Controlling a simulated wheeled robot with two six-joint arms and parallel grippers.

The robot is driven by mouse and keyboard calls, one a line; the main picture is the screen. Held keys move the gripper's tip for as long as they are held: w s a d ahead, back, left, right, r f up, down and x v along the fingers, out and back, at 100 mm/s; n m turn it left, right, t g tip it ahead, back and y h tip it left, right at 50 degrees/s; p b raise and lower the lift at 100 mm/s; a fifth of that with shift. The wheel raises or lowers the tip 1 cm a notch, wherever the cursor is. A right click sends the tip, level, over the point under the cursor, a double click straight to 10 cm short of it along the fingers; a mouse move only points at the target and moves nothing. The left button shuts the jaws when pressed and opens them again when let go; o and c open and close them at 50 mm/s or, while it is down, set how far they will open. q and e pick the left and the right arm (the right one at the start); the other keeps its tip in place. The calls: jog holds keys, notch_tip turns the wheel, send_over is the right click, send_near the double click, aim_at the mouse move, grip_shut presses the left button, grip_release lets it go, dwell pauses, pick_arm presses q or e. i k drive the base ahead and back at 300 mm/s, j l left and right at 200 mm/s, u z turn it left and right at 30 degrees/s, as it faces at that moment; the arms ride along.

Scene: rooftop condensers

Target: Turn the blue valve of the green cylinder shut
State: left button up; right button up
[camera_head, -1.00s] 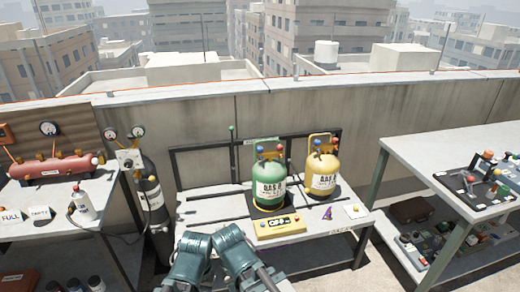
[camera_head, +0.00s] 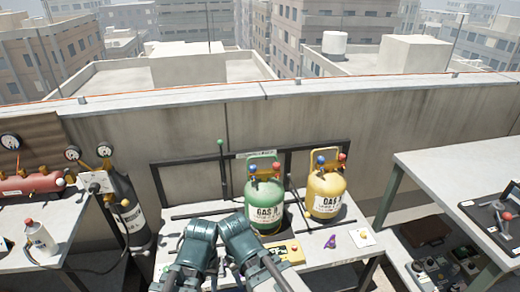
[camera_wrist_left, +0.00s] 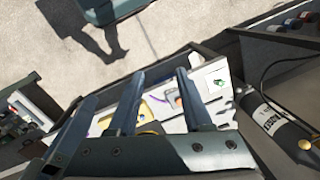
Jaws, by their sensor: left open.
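The green cylinder (camera_head: 266,212) stands upright on the grey bench (camera_head: 178,232) in the head view. Its blue valve (camera_head: 253,169) is at the top left and its red valve (camera_head: 276,166) at the top right. I cannot tell how far the blue valve is turned. In the left wrist view my left gripper (camera_wrist_left: 160,73) has its fingers apart with nothing between them that I can see. The green cylinder does not show clearly there. In the head view my arms reach in at the bottom, short of the cylinder, with no fingers visible.
A yellow cylinder (camera_head: 326,194) with blue and red valves stands right of the green one. A yellow box (camera_head: 289,252), a purple item (camera_head: 330,241) and a card (camera_head: 360,237) lie in front. A black cylinder (camera_head: 127,208) stands left; another bench (camera_head: 450,175) is right.

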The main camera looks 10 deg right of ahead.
aim_at(252, 168)
jog(key=i+l, duration=0.45)
jog(key=i, duration=0.15)
jog(key=i+l, duration=0.45)
jog(key=i, duration=0.15)
